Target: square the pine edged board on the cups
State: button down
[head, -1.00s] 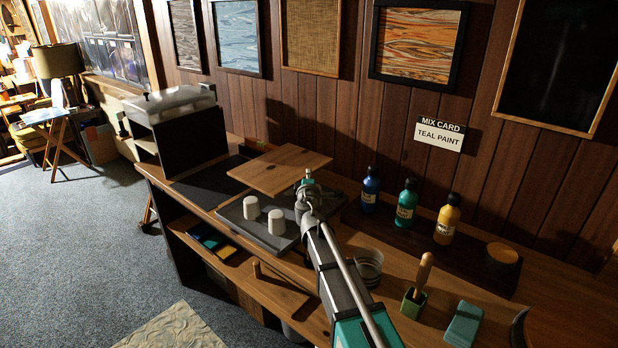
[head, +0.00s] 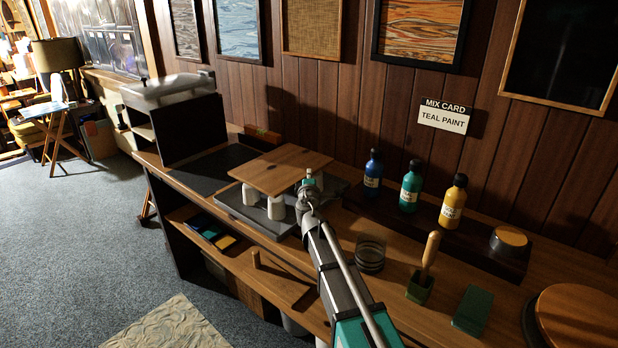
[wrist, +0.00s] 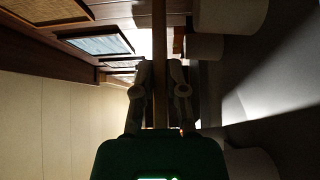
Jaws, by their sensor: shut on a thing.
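The pine edged board (head: 280,167) is a flat wooden square, roughly level over the white cups. Two cups show below its front edge, one at the left (head: 249,195) and one nearer the middle (head: 276,207). My gripper (head: 309,182) is at the board's right corner, shut on its edge. In the wrist view the board (wrist: 160,40) is seen edge-on between my fingers (wrist: 160,80), and several pale cups (wrist: 204,47) lie to its right. The board sits at or very near the cup tops; I cannot tell whether it touches all of them.
The cups stand on a dark grey slab (head: 233,211) on the bench. A dark open cabinet (head: 188,128) is to the left. Blue (head: 373,175), teal (head: 410,188) and yellow (head: 453,203) bottles stand right of my gripper.

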jog(key=shift+f+b, duration=0.85)
jog(key=shift+f, duration=0.25)
jog(key=shift+f+b, duration=0.75)
jog(key=shift+b, duration=0.05)
dwell(0.3)
jog(key=c, duration=0.6)
grip_release()
jog(key=o, duration=0.3)
jog(key=shift+s, duration=0.15)
